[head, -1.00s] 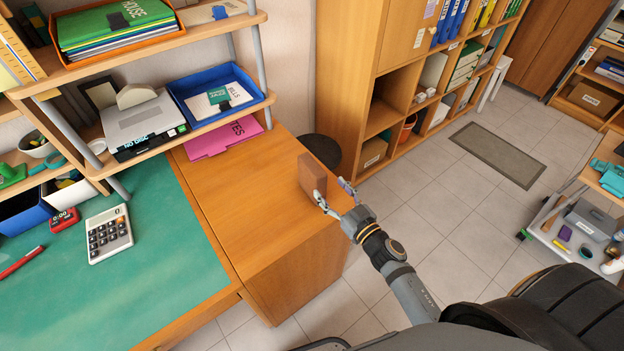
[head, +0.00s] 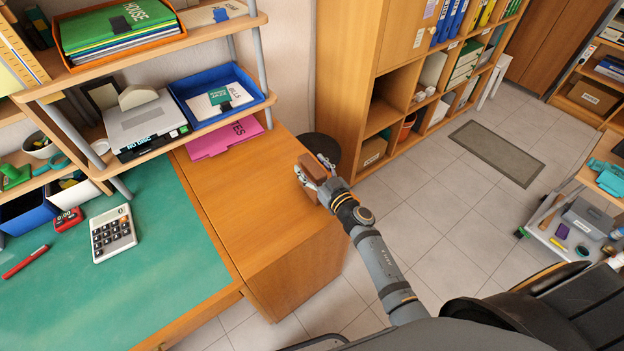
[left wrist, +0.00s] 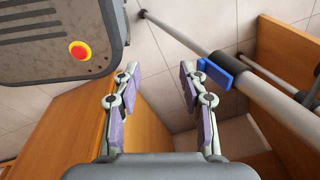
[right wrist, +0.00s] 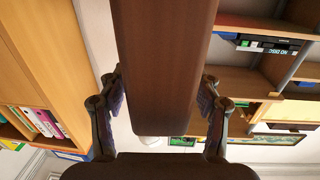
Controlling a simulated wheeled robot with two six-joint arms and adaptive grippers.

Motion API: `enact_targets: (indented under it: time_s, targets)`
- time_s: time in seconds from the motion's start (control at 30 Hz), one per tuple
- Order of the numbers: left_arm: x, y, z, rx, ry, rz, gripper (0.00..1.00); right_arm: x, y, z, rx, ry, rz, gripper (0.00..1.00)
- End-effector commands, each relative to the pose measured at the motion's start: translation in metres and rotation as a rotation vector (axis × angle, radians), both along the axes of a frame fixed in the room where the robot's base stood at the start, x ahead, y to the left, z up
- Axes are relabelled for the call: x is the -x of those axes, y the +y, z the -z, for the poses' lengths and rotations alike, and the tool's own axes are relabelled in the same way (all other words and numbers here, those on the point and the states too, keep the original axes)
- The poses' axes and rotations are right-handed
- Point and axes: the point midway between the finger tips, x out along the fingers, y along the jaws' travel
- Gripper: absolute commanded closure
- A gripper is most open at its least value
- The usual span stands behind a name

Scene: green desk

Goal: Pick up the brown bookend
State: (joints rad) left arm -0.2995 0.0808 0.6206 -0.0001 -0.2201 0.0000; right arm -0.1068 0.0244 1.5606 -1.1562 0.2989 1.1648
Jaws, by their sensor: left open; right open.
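The brown bookend (head: 312,168) stands upright on the wooden cabinet top, near its right edge, partly hidden by my right gripper (head: 317,172). In the right wrist view the bookend (right wrist: 163,60) is large and lies between the two open fingers of my right gripper (right wrist: 162,100), with a small gap visible at the sides. My left gripper (left wrist: 158,90) is open and empty in the left wrist view; it does not show in the head view.
The wooden cabinet top (head: 235,195) left of the bookend is clear. A pink folder (head: 225,137) lies behind, under a shelf with a blue tray (head: 250,82). A calculator (head: 112,233) lies on the green desk (head: 150,270). A dark round bin (head: 322,147) stands behind the cabinet.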

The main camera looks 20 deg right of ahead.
Motion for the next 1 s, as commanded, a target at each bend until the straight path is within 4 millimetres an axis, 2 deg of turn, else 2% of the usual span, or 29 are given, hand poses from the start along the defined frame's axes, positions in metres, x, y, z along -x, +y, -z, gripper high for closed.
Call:
enact_targets:
  time_s: [0.07,0.53,1.0]
  targets:
    - [0.0001,0.0001,0.0000,0.000,0.000,0.000,0.57,0.0002,-0.0002,0.0000,0.000,0.000,0.000,0.37]
    - [0.0005,0.0000,0.0000,0.000,0.001,0.000,0.57,0.0004,-0.0003,0.0000,0.001,0.000,0.000,1.00]
    - [0.0006,-0.0001,-0.0034,0.000,0.001,0.000,0.57,0.0000,-0.0002,-0.0053,0.000,-0.003,0.000,1.00]
